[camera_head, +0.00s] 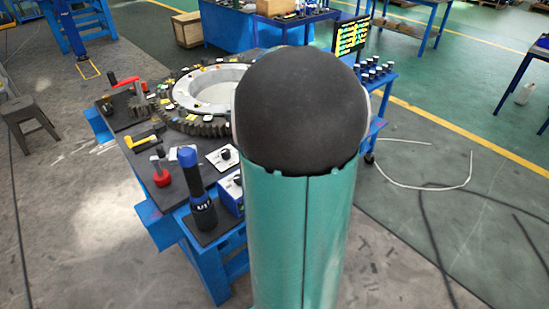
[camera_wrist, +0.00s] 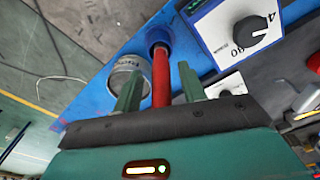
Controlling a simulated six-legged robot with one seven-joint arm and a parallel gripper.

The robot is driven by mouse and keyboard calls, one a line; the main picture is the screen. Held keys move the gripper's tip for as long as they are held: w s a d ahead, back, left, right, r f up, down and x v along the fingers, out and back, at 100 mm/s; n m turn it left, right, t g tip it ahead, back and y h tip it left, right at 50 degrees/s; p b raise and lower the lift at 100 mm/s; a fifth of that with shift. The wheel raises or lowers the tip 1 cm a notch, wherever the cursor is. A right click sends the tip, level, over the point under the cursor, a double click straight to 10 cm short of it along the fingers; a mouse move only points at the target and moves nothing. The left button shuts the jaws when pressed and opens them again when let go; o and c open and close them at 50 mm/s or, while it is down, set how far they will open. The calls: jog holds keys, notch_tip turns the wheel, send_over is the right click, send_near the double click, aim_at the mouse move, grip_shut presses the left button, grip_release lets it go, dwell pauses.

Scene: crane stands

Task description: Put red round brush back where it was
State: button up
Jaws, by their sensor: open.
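In the wrist view, a slim red rod with a dark blue round end, likely the red round brush (camera_wrist: 161,80), shows between the two green fingers of my gripper (camera_wrist: 160,85). My fingers are open, with a gap on both sides of the rod. Its lower part is hidden behind my gripper's dark body. In the head view my own arm covers the middle, and my gripper does not show. A small red upright thing (camera_head: 161,177) stands on the workbench there; I cannot tell what it is.
Beside the rod are a pale cylinder (camera_wrist: 127,70) and a blue box with a dial (camera_wrist: 238,38). In the head view, a blue and black flashlight (camera_head: 200,205) stands near the corner of the workbench (camera_head: 172,198). A large toothed ring (camera_head: 192,119) lies behind.

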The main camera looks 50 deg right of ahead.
jog(key=r, duration=1.3)
jog(key=shift+s+a+r, duration=0.1)
jog(key=shift+s+a, duration=0.2)
jog(key=shift+a, duration=0.05)
